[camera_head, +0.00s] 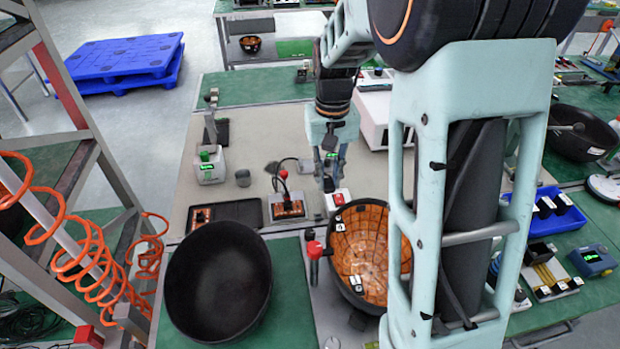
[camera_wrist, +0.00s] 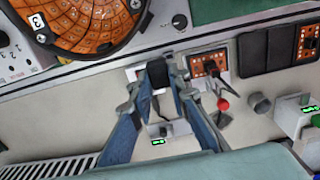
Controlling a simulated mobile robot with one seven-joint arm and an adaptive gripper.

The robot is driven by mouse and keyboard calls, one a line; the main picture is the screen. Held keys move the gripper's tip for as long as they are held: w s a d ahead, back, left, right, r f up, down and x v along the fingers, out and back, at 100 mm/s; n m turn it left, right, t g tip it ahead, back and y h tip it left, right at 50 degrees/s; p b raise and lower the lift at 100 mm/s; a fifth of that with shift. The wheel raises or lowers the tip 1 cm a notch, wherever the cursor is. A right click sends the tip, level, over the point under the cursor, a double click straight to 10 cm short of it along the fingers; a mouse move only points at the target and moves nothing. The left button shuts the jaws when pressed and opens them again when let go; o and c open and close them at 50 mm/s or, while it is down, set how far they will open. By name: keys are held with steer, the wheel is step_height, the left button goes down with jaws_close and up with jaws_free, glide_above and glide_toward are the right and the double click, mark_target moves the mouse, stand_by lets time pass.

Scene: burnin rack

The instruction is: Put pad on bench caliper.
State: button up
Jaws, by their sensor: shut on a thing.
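My gripper (camera_head: 329,168) hangs over the pale work surface, just behind the orange-lined bowl. In the wrist view its blue fingers (camera_wrist: 160,88) are closed around a small dark block (camera_wrist: 158,74), which appears to be the pad. The fingers hide part of it. A small pale device with a green display (camera_wrist: 160,134) lies below, between the fingers in the wrist view; it may be the bench caliper, but I cannot tell for certain. A white device with a red top (camera_head: 338,199) stands near the fingertips in the head view. I cannot tell whether the block touches anything.
The orange-lined bowl (camera_head: 359,246) and a black bowl (camera_head: 218,281) stand at the near side. A red-knobbed fixture (camera_head: 285,200), a dark tray (camera_head: 228,214) and a green-display gauge (camera_head: 209,168) are left of my gripper. A white box (camera_head: 375,118) stands behind right.

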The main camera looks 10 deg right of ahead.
steer(key=f+b, duration=0.2)
steer(key=b, duration=0.1)
steer(key=shift+w+f, duration=0.15)
steer(key=shift+w, duration=0.05)
steer(key=w+d+r+m+p, duration=0.1)
steer(key=w+r+m+p, duration=0.15)
steer(key=m, duration=0.35)
steer(key=m+p, duration=0.4)
steer(key=m, duration=0.8)
glide_above(312, 166)
steer(key=f, duration=0.5)
steer(key=s+f, duration=0.1)
steer(key=f, duration=0.2)
steer(key=shift+d+f, duration=0.1)
steer(key=shift+f, duration=0.15)
steer(key=shift+w+f, duration=0.55)
steer(key=shift+f, duration=1.65)
